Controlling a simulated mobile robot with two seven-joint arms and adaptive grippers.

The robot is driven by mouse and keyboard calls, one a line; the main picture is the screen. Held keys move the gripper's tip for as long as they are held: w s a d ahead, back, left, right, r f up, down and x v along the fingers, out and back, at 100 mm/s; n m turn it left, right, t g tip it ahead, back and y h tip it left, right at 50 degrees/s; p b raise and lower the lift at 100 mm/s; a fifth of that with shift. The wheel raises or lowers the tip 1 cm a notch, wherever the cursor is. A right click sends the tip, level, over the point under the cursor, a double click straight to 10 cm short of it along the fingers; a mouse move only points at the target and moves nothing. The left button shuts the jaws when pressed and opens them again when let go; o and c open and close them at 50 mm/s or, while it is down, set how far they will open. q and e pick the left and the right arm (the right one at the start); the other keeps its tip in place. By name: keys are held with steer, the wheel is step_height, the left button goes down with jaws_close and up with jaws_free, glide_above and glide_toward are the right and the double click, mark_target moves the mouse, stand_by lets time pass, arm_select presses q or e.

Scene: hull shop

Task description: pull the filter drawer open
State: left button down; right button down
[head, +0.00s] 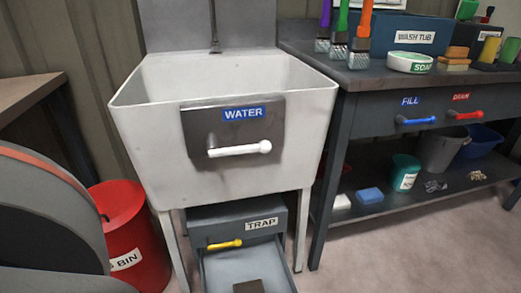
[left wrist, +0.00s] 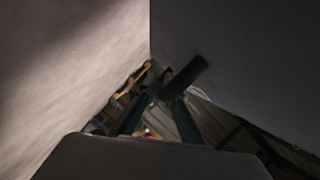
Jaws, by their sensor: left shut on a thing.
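Under the white sink, a grey box labelled TRAP (head: 262,224) carries a yellow handle (head: 225,243). A shallow grey drawer (head: 222,272) extends out below it towards me, with a dark block (head: 249,287) in it. Its front end is cut off by the picture's bottom edge. No label on it can be read. In the left wrist view my left gripper (left wrist: 160,95) is shut on a dark bar (left wrist: 187,77), which looks like a handle between two large plain surfaces. I cannot tell for sure which handle it is. My right gripper is not in view.
The white sink (head: 140,150) has a WATER panel (head: 195,130) with a white handle above the trap. A red bin (head: 122,235) stands left of the sink legs. A grey workbench (head: 370,125) with brushes, tubs and a lower shelf stands right. Floor is clear at lower right.

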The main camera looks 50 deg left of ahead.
arm_select(q)
steer(key=shift+s+a, duration=0.1)
steer(key=c, duration=2.1)
jaws_free()
steer(key=shift+c, duration=0.2)
steer(key=v, duration=1.2)
